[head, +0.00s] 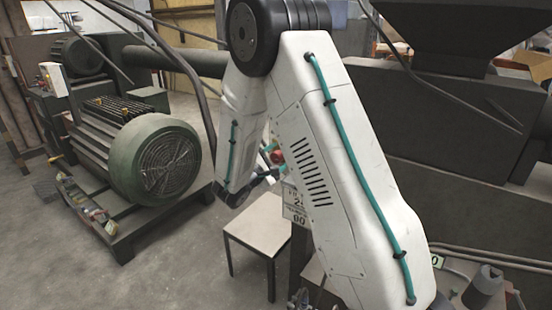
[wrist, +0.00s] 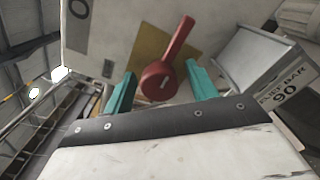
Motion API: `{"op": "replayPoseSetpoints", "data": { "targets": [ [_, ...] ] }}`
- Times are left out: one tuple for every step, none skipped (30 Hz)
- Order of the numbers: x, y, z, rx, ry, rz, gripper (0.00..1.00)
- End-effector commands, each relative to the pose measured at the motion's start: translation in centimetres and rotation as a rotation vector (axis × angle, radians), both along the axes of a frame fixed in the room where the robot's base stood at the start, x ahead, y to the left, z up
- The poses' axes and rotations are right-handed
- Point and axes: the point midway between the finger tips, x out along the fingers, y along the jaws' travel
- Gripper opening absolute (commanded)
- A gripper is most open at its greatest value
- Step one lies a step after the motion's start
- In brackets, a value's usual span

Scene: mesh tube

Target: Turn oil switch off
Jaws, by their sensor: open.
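The oil switch is a red rotary handle (wrist: 162,82) on a yellow plate (wrist: 146,62) fixed to a pale panel. In the wrist view its lever points up and slightly right from the round hub. My gripper (wrist: 158,90) is open, with one teal finger on each side of the red hub and visible gaps between. In the head view a small part of the red handle (head: 277,157) shows behind my arm, near the gripper (head: 272,163). The arm hides most of the panel there.
A small table (head: 262,228) stands below. A large green motor (head: 160,158) is at left, dark machinery (head: 440,110) at right. Floor is clear at lower left.

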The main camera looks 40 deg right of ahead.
Motion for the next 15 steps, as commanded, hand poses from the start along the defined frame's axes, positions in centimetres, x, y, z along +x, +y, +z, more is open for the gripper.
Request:
{"op": "replayPoseSetpoints", "data": {
  "targets": [
    [0.0, 0.02, 0.01, 0.0, 0.0, 0.0, 0.57],
    [0.0, 0.02, 0.01, 0.0, 0.0, 0.0, 0.52],
    [0.0, 0.02, 0.01, 0.0, 0.0, 0.0, 0.41],
    [0.0, 0.03, 0.02, 0.0, 0.0, 0.0, 0.32],
    [0.0, 0.03, 0.02, 0.0, 0.0, 0.0, 0.24],
    [0.0, 0.04, 0.02, 0.0, 0.0, 0.0, 0.13],
    [0.0, 0.04, 0.02, 0.0, 0.0, 0.0, 0.13],
    [-0.01, 0.05, 0.02, 0.0, 0.0, 0.0, 0.13],
    [-0.01, 0.05, 0.02, 0.0, 0.0, 0.0, 0.13],
    [-0.01, 0.06, 0.02, 0.0, 0.0, 0.0, 0.13],
    [-0.01, 0.1, 0.02, 0.0, 0.001, 0.0, 0.13],
    [-0.01, 0.12, 0.01, -0.001, 0.004, 0.0, 0.13],
    [-0.01, 0.12, 0.01, -0.002, 0.007, 0.0, 0.13],
    [-0.01, 0.13, 0.01, -0.004, 0.01, 0.0, 0.13],
    [-0.01, 0.13, 0.01, -0.006, 0.017, 0.0, 0.13]
  ]
}}
